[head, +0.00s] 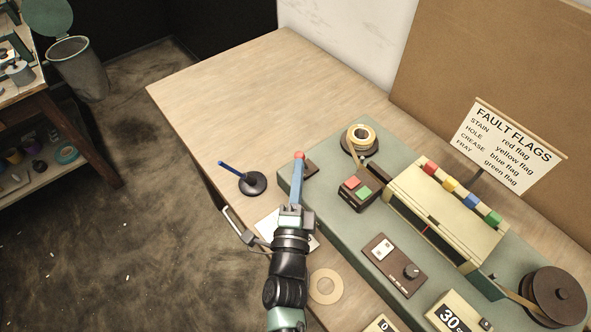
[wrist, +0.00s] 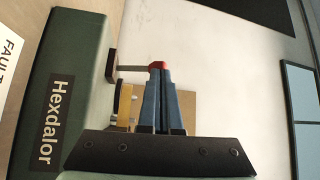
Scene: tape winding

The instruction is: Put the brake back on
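The brake lever shows in the wrist view as a thin metal rod (wrist: 133,68) with a red knob (wrist: 158,65) at its end, reaching right from a dark bracket at the machine's end. In the head view the red knob (head: 299,155) is above a small brown base (head: 311,170) at the near left corner of the green machine (head: 345,215). My gripper (head: 299,164) has its blue fingers close together, with only a narrow dark gap between them. Their tips are at the red knob, which they partly hide. I cannot tell whether they touch it.
A black round stand with a blue rod (head: 252,183) is left of my gripper. A tape reel (head: 361,138), a red and green button box (head: 361,192) and a beige housing (head: 445,215) are on the machine.

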